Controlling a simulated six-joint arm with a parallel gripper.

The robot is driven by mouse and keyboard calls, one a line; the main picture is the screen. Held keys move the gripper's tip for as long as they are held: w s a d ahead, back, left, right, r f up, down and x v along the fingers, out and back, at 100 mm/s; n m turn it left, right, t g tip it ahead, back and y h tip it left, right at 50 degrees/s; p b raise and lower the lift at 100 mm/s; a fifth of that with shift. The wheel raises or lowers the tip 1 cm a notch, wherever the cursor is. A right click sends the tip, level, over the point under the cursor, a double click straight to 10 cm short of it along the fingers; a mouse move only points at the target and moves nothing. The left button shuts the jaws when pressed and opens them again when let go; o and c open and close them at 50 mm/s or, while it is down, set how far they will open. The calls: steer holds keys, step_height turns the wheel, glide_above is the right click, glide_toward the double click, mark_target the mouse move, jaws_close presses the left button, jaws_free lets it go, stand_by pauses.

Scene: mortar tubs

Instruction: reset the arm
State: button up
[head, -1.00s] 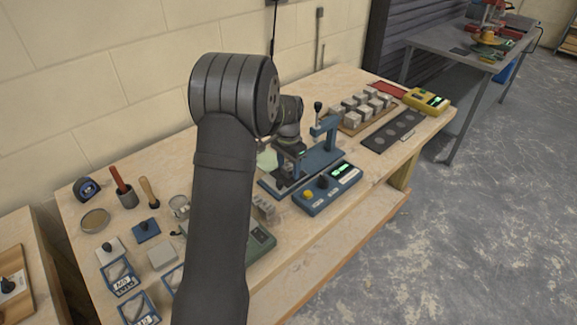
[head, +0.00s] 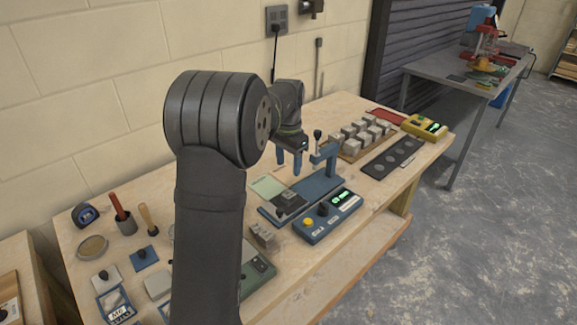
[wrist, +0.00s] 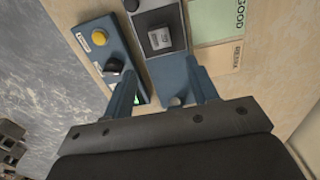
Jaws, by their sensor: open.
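My gripper (head: 289,162) is in the air above the back of the wooden workbench (head: 330,284), over a blue test stand (head: 324,185). Its two blue fingers are apart with nothing between them. In the wrist view my gripper (wrist: 160,92) also shows open and empty. Below it lies a grey block (wrist: 160,40) on the dark plate of the stand. The block is apart from the fingers. In the head view this block (head: 288,197) sits at the front left of the stand.
A blue control box (head: 328,216) with a yellow button stands in front of the stand. A rack of grey cubes (head: 362,136), a dark strip with round recesses (head: 392,157) and a yellow meter (head: 425,127) are to the right. Tools and small tubs crowd the left.

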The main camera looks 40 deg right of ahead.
mark_target(288, 194)
step_height(288, 194, down, 12)
steer(key=shift+f, duration=0.15)
step_height(288, 194, up, 3)
steer(key=shift+f, duration=0.2)
steer(key=shift+r, duration=0.8)
